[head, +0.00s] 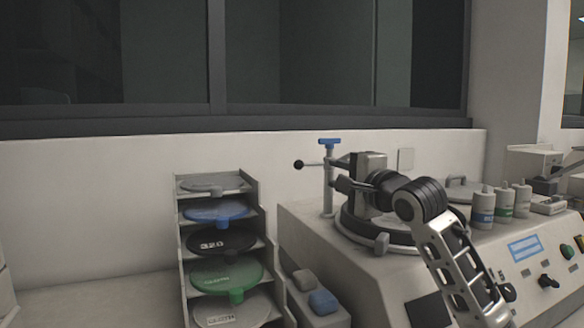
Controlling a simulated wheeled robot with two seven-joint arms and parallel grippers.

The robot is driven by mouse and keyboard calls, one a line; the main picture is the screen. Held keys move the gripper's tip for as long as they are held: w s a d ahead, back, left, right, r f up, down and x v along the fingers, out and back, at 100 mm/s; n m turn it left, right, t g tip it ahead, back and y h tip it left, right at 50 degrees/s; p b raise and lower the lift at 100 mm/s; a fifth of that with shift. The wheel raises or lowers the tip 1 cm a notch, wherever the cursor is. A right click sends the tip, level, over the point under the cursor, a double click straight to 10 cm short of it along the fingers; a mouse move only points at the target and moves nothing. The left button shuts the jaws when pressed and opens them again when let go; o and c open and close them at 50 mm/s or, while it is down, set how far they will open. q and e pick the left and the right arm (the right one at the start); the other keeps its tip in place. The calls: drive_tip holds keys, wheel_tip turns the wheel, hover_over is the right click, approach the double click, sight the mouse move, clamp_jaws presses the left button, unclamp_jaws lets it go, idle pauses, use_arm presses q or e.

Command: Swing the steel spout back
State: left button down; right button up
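A grey steel post with a blue T-shaped top (329,146) stands at the back left of the round black-rimmed machine bowl (350,222). A thin rod with a black ball end (298,164) sticks out to the left at the post's upper part. I take this steel fitting for the spout, but its outlet is not clearly seen. My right gripper (340,184) reaches in from the right over the bowl and points left, with its tips close to the post. Whether it touches the post, and its finger gap, cannot be made out. My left gripper is out of view.
A rack (252,196) of coloured discs stands left of the machine. Two blocks, one grey and one blue (323,302), lie in front of it. Several bottles (483,208) stand on the machine's right, behind the control panel (525,248). A wall is close behind.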

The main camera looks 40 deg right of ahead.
sight(308, 165)
drive_tip(key=p+x, duration=0.4)
drive_tip(key=x, duration=1)
drive_tip(key=shift+w, duration=0.15)
clamp_jaws()
